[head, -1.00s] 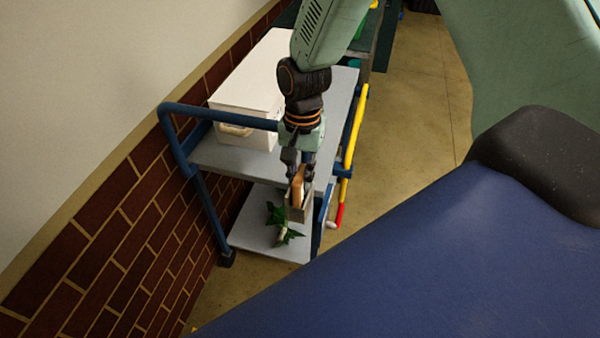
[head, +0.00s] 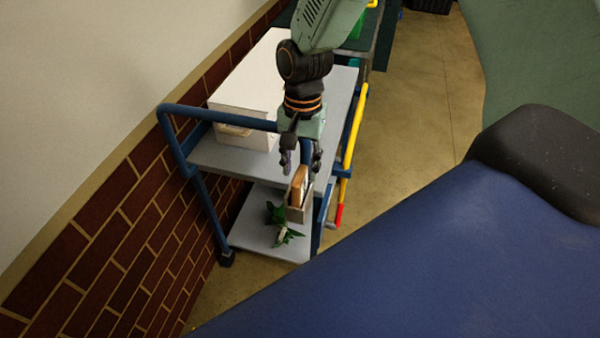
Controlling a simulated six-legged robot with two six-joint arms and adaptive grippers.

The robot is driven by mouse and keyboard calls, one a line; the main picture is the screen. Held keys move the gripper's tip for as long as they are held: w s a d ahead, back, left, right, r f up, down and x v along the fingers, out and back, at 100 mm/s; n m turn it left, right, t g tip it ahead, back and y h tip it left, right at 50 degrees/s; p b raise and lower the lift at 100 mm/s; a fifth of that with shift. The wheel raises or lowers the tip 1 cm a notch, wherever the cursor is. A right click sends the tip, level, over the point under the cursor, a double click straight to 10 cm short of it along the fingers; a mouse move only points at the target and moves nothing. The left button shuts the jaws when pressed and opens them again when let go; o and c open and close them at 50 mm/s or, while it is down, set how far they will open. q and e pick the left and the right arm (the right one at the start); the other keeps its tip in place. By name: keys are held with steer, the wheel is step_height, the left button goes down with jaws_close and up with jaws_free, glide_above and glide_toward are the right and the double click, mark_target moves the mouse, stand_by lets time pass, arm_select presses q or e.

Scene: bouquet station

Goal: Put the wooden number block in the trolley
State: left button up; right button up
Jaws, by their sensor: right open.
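The trolley (head: 225,160) has a blue frame and two grey shelves. My right gripper (head: 301,168) is open just above the block, with its fingers apart and clear of it. My left gripper is not in view.
A white lidded box (head: 245,95) stands on the trolley's upper shelf. A green leafy plant (head: 280,222) lies on the lower shelf. A yellow and red pole (head: 352,150) runs along the right side. A brick wall (head: 120,230) borders the left. Floor (head: 430,90) is clear at right.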

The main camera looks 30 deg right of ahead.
step_height(320, 180, up, 9)
steer(key=shift+w+d+p, duration=0.4)
steer(key=shift+d+r, duration=0.1)
